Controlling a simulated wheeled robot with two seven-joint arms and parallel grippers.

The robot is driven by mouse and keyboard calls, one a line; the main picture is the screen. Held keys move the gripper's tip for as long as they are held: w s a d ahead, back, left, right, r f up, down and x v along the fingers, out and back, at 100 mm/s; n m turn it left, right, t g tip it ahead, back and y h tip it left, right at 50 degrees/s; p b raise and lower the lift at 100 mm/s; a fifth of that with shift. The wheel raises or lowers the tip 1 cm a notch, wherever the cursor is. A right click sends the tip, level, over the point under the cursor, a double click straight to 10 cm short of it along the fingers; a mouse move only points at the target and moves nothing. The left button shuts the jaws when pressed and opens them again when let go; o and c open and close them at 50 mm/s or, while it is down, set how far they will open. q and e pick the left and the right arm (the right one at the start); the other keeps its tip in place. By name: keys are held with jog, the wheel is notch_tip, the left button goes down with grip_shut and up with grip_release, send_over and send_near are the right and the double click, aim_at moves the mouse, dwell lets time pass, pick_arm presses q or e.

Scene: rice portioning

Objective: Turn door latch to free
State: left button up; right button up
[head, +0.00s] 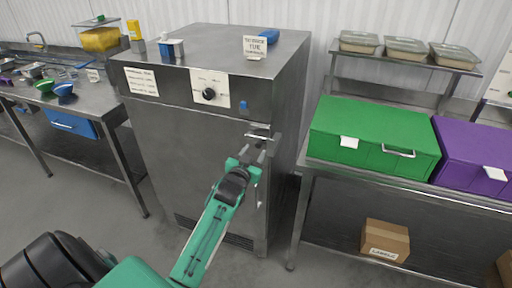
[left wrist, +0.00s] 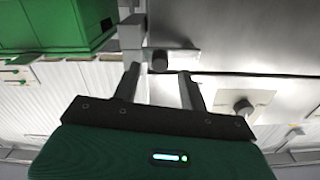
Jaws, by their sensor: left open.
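A steel cabinet (head: 185,130) with a closed-looking door stands in the middle of the head view. Its metal door latch (head: 258,136) is at the upper right edge of the door, by the side wall. My left gripper (head: 256,153) is open just below and in front of the latch, its two fingers pointing at it. In the left wrist view, the open fingers of my left gripper (left wrist: 159,72) point toward the latch's plate and dark round end (left wrist: 160,60). That end lies between the fingertip lines, with no clear contact. My right gripper is not in view.
A black dial (head: 208,94) is on the cabinet's front panel. A steel table (head: 318,172) at right holds a green box (head: 375,125) and a purple box (head: 475,150). A sink counter (head: 95,100) stands at left. The floor before the cabinet looks clear.

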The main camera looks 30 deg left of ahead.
aim_at(258, 143)
pick_arm(q)
jog(key=shift+x, duration=0.9)
jog(key=shift+w, duration=0.35)
jog(key=shift+c, duration=0.4)
grip_shut()
